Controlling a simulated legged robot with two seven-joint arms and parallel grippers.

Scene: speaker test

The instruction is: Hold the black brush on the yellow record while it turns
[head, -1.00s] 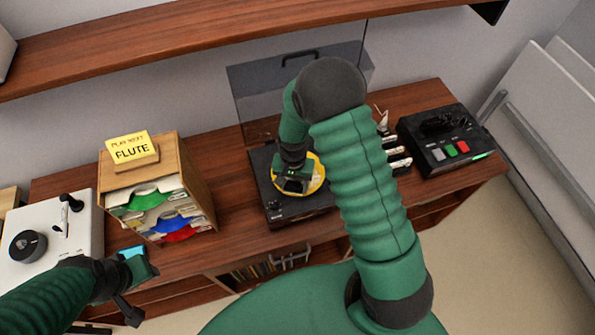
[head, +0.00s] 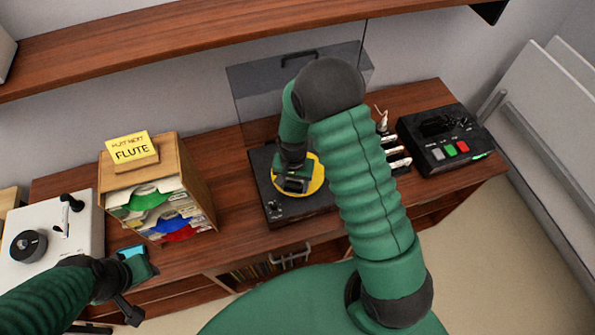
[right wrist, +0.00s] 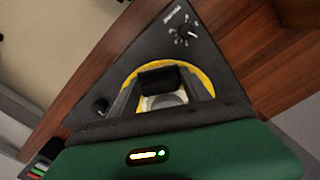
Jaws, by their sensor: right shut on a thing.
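The yellow record (head: 318,175) lies on a black turntable (head: 318,220) in the middle of the desk. My right gripper (head: 293,187) is over the record and hides much of it in the head view. In the right wrist view, the gripper is shut on the black brush (right wrist: 158,80), which is between its fingers over the yellow record (right wrist: 205,78). I cannot tell whether the brush touches the record. My left gripper (head: 145,270) is at the desk's front left, away from the turntable; its jaws are unclear.
A wooden record rack (head: 190,170) with a yellow note (head: 130,147) stands left of the turntable. A white device (head: 50,250) is at the far left. A clear lid (head: 255,90) stands behind the turntable. A black box with coloured buttons (head: 445,140) is at the right.

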